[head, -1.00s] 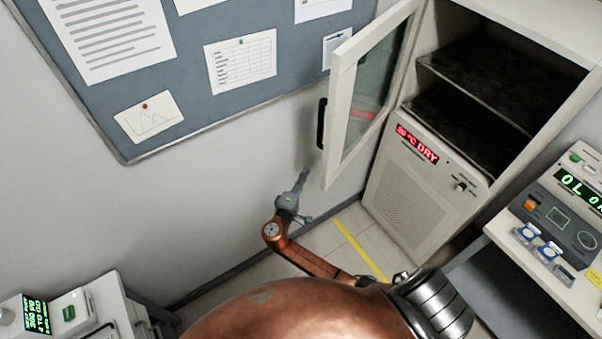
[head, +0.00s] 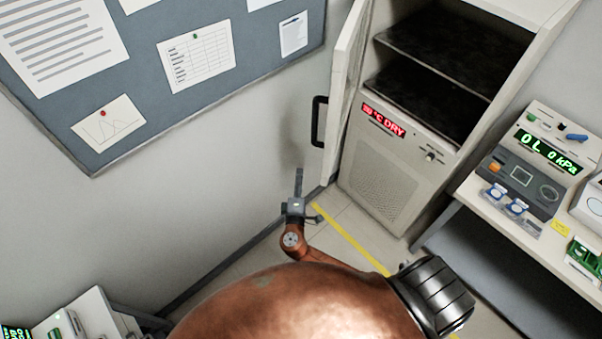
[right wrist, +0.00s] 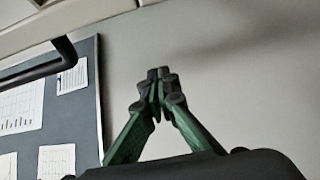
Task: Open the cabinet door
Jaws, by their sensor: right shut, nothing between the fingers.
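The cabinet (head: 395,170) stands at the upper centre right of the head view. Its pale door (head: 345,75) is open at the left side and shows nearly edge-on, leaving the shelves visible. The black handle (head: 319,121) sticks out to the left of the door. My right gripper (head: 299,174) is below and left of the handle in the picture, apart from it, shut and empty. In the right wrist view its green fingers (right wrist: 158,76) meet at the tips, and the handle (right wrist: 50,62) shows at the upper left. My left gripper is not in view.
A notice board (head: 140,70) hangs on the wall at left. A bench with an instrument (head: 535,160) and small jars stands at right. Another device (head: 65,325) is at the lower left. Clear floor with a yellow stripe (head: 350,240) lies below the cabinet.

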